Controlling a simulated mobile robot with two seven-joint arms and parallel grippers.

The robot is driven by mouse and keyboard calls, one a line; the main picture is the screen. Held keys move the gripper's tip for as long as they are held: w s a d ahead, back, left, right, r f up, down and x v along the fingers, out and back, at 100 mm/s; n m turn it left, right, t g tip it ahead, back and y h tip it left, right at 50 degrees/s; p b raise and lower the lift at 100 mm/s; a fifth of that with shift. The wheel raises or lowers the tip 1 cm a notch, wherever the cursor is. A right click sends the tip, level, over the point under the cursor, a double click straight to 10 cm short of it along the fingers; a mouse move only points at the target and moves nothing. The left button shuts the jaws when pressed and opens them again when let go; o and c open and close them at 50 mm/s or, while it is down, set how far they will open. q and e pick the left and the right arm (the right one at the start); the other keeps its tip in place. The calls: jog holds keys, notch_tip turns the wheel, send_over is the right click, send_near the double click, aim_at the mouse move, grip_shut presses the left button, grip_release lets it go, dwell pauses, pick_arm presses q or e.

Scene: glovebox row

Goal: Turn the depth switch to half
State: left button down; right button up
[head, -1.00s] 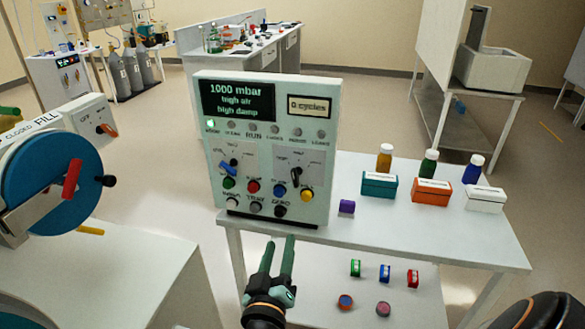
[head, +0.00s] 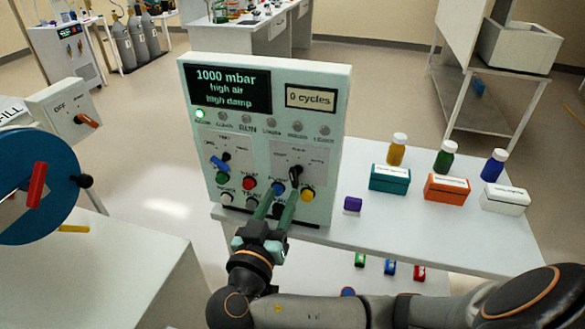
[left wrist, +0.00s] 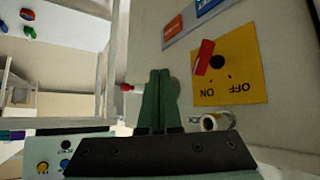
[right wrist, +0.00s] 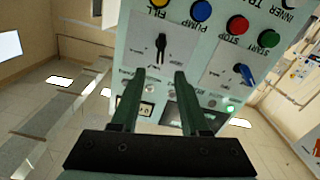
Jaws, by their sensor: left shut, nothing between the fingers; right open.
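A pale green control panel (head: 335,130) stands on a white table, with its screen reading 1000 mbar, high air, high damp. It carries two rotary switches: one with a blue handle (head: 220,161) on the left and one with a black handle (head: 295,176) on the right. Their small labels are too blurred to tell which is depth. In the right wrist view the black handle (right wrist: 161,43) points along the panel's vertical. My right gripper (head: 275,203) is open and empty, in front of the panel below the black handle. My left gripper (left wrist: 158,75) is shut and empty.
Coloured buttons, such as the yellow one (head: 307,194), sit close below the switches. A purple block (head: 352,204), boxes (head: 389,180) and bottles (head: 396,149) stand right of the panel. The left wrist view shows a yellow ON/OFF plate with a red handle (left wrist: 204,57).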

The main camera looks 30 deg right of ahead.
aim_at(291, 175)
jog(key=p+x, duration=0.1)
jog(key=x, duration=0.7)
jog(key=shift+w+d+p, duration=0.2)
jog(key=shift+p, duration=0.1)
grip_shut()
